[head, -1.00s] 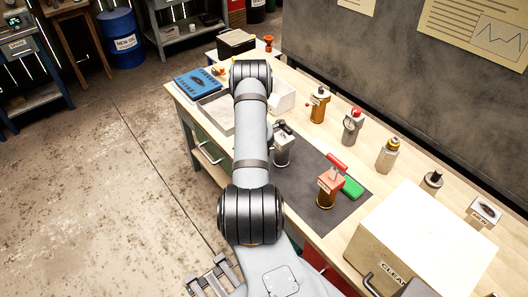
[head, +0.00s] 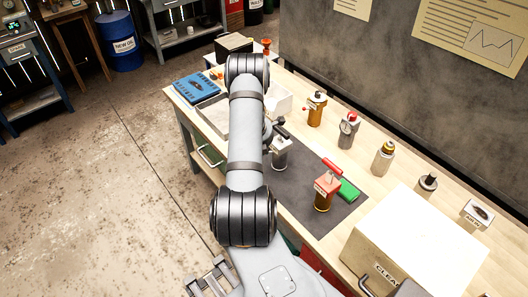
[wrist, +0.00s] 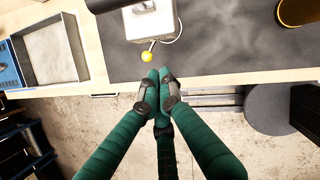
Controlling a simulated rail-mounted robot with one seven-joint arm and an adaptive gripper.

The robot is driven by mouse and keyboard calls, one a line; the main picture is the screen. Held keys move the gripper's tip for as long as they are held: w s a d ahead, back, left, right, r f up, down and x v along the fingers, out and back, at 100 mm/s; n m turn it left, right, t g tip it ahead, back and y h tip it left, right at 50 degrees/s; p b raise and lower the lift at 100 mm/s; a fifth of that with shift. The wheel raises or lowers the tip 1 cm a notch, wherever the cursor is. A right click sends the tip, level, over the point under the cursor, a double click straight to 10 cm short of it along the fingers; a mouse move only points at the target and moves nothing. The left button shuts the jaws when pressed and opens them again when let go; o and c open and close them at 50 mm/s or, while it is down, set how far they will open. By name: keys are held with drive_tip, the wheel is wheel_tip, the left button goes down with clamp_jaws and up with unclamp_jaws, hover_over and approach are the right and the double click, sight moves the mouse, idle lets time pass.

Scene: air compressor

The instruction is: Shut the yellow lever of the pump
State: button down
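The pump (wrist: 152,18) is a grey box-shaped body at the top of the wrist view, on a dark mat. A thin lever with a yellow ball knob (wrist: 146,57) sticks out from it toward the table's front edge. My gripper (wrist: 158,76) has green fingers drawn together with nothing between them. Its tips show just below the yellow knob in the picture; I cannot tell whether they touch it. In the head view a grey pump with a black top (head: 280,155) stands beside my arm. The yellow lever and my fingers are hidden there.
A red-topped pump (head: 326,188) and a green block (head: 348,189) are on the mat (head: 300,200). Several canisters line the back of the table. A pale tray (wrist: 50,50) lies left of the mat. A large box (head: 410,240) fills the near right.

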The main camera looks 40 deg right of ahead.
drive_tip(key=p+v, duration=0.1)
drive_tip(key=v, duration=0.3)
drive_tip(key=shift+a+r+p, duration=0.1)
drive_tip(key=shift+r+p, duration=0.2)
drive_tip(key=shift+f, duration=0.1)
